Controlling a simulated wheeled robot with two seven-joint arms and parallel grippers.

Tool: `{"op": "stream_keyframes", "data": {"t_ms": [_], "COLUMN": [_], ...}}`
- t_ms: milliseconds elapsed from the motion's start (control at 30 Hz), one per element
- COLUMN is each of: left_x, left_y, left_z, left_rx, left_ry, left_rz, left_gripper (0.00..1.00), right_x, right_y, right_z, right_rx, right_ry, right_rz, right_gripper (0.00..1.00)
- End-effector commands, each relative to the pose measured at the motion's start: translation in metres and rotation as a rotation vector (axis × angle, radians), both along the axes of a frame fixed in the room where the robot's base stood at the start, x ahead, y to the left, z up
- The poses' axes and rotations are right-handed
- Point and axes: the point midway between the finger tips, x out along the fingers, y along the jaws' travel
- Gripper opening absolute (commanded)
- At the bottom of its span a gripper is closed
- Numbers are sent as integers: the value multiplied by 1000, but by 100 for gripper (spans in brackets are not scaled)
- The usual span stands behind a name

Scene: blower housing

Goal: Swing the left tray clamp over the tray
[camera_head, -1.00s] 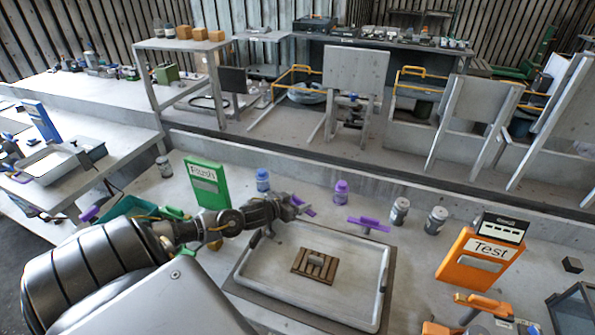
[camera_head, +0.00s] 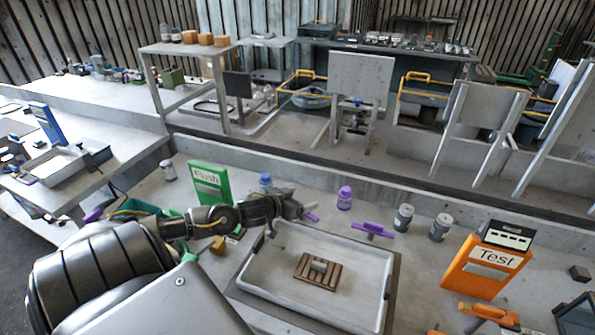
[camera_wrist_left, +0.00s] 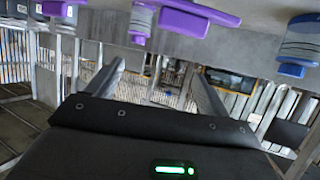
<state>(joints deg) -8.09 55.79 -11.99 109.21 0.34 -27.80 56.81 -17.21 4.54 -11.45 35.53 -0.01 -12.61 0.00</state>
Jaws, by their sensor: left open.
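The pale tray (camera_head: 384,290) sits on a dark base on the bench, with a brown slatted block (camera_head: 318,271) inside it. The left tray clamp has a purple handle (camera_head: 312,217) at the tray's back left, partly hidden by my gripper. A second clamp with a purple handle (camera_head: 372,230) stands behind the tray's back right. My left gripper (camera_head: 296,207) is beside the left handle; contact cannot be told. In the left wrist view its jaws (camera_wrist_left: 158,85) are apart with nothing between them. A purple handle (camera_wrist_left: 205,10) shows there at the top edge. My right gripper is not seen.
A blue-capped bottle (camera_head: 265,181), partly behind my arm, and a purple bottle (camera_head: 345,198) stand behind the tray. Grey cans (camera_head: 403,217), an orange Test stand (camera_head: 483,266) and a green sign (camera_head: 211,183) flank it. A concrete ledge runs behind.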

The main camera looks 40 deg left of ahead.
Motion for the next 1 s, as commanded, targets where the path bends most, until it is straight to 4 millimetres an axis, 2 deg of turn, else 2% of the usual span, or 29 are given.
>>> {"op": "stream_keyframes", "data": {"t_ms": [133, 300, 500, 700, 1000], "left_x": [-20, -50, -73, -83, -84], "left_y": [-18, -44, -65, -74, -75], "left_z": [31, 44, 59, 66, 67], "left_rx": [2, -2, -1, -1, 0], "left_ry": [-1, 0, -1, -1, 0], "left_rz": [-5, -4, -1, 0, 1], "left_gripper": [80, 80, 80, 80, 80], "right_x": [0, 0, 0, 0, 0], "right_y": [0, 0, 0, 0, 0], "right_z": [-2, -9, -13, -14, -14], "right_rx": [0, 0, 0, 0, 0], "right_ry": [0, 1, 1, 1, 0], "right_rz": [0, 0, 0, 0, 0], "right_gripper": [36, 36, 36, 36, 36]}}
